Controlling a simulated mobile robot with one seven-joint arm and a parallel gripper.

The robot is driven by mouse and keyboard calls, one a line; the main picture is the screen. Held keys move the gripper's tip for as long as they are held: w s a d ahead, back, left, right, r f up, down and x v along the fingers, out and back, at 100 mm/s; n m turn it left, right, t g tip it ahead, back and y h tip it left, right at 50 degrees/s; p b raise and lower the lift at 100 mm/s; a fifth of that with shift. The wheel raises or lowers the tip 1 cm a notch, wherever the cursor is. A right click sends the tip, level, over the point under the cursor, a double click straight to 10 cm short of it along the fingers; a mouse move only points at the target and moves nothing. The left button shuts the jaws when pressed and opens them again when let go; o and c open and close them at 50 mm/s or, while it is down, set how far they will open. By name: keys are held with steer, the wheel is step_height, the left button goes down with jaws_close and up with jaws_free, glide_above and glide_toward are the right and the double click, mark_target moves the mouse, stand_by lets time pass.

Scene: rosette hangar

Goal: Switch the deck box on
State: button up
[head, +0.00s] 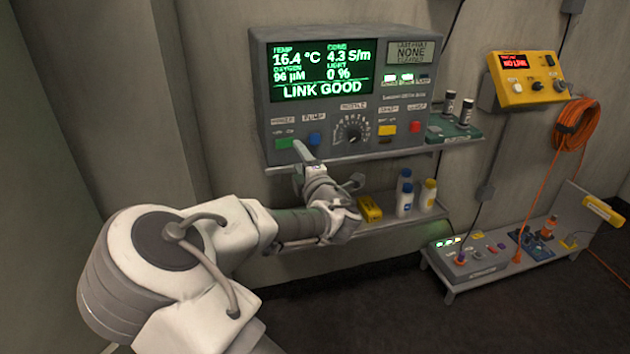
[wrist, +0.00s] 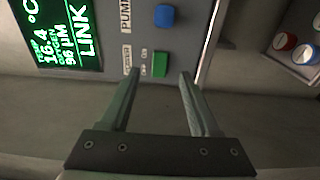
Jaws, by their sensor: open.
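The grey deck box (head: 262,90) stands on a wall shelf; its lit green screen (head: 322,70) reads LINK GOOD with temperature and oxygen figures. Its green power switch (head: 284,143) is at the lower left of the front; the wrist view shows it (wrist: 160,63) beside OFF and ON labels. A blue pump button (head: 315,138) sits to its right in the head view, and also shows in the wrist view (wrist: 164,15). My gripper (wrist: 160,76) is open and empty, its fingertips near the switch. I cannot tell whether it touches the panel.
A yellow box (head: 528,88) on the wall at right reads NO LINK. An orange cable coil (head: 576,126) hangs beside it. Bottles (head: 404,197) and a yellow item (head: 369,208) stand on the lower shelf. A low bench (head: 480,275) with devices is at lower right.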

steer(key=p+v, duration=0.1)
steer(key=v, duration=1)
steer(key=s+d+f+m+g+h, duration=0.2)
steer(key=d+f+m+g+h, duration=0.15)
steer(key=d+m, duration=0.4)
steer(key=s+d+f+m+g+h, duration=0.2)
steer(key=d+f+m+g+h, duration=0.15)
steer(key=d+m, duration=0.35)
steer(key=s+r+m+g, duration=0.1)
steer(key=s+r+m, duration=0.1)
steer(key=s+r, duration=0.35)
steer(key=s+r+m+g+y, duration=0.1)
steer(key=s+r+m+g, duration=0.15)
steer(key=s, duration=0.65)
steer(key=s+r+m+g, duration=0.1)
steer(key=s+r+m, duration=0.25)
steer(key=s, duration=0.45)
step_height(320, 180, up, 13)
steer(key=p, duration=1.3)
steer(key=shift+s+a+n, duration=0.35)
steer(key=shift+s, duration=0.1)
